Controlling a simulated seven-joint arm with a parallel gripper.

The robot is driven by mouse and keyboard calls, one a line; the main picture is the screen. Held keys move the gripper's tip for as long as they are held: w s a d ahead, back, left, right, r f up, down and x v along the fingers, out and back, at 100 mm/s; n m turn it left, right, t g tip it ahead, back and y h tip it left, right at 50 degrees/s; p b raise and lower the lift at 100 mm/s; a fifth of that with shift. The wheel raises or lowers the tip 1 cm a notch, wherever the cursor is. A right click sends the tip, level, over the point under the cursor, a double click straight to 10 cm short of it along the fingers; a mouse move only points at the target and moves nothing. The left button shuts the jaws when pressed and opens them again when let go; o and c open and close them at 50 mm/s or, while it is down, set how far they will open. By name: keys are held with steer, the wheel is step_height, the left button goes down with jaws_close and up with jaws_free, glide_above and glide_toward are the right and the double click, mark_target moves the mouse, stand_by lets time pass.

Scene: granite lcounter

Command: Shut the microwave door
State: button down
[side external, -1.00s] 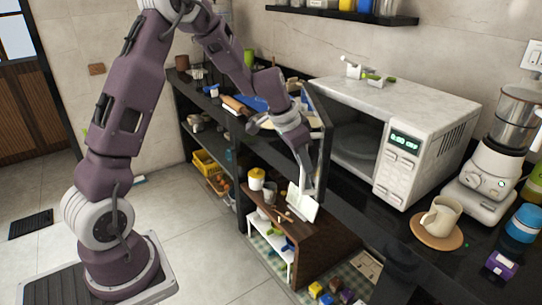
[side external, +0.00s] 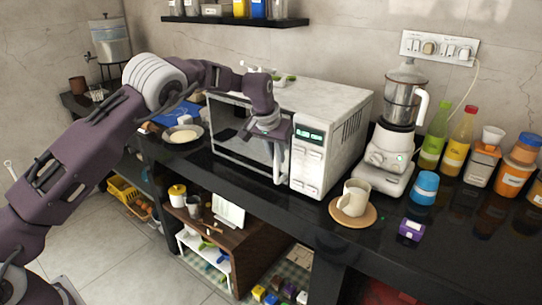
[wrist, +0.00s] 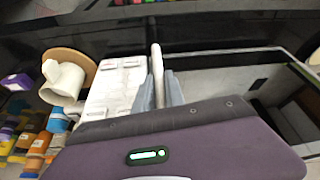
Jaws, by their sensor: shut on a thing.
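The white microwave (side external: 338,150) stands on the dark counter, its control panel with a lit green display on the right. Its door (side external: 240,137), a dark window in a pale frame, lies across the front, flush or almost flush with the body. I cannot tell if a small gap is left. My gripper (side external: 279,150) is at the door's right edge, beside the control panel. In the wrist view my gripper (wrist: 159,90) has its two grey fingers on either side of the pale upright door handle (wrist: 156,62), shut on it.
A beige mug (side external: 354,198) on a round wooden coaster stands right of the microwave, near a blender (side external: 392,140). A pan (side external: 183,136) sits left of the microwave.

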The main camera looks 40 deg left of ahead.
steer(key=c, duration=1.4)
jaws_free()
steer(key=v, duration=0.7)
steer(key=shift+r, duration=0.1)
steer(key=s+r+h, duration=0.1)
steer(key=s+r, duration=0.4)
steer(key=s, duration=0.3)
steer(key=s+d+r, duration=0.1)
steer(key=s+r, duration=0.3)
steer(key=s, duration=0.4)
steer(key=s+r+h, duration=0.1)
steer(key=s+r, duration=0.4)
steer(key=s, duration=0.3)
steer(key=s+f+m, duration=0.1)
steer(key=s+f, duration=0.2)
steer(key=s, duration=0.7)
steer(key=s+d+f+t+y, duration=0.1)
steer(key=s+f, duration=0.2)
steer(key=s, duration=0.7)
steer(key=shift+s+d+m, duration=0.15)
steer(key=shift+s+m, duration=0.1)
steer(key=shift+m, duration=0.15)
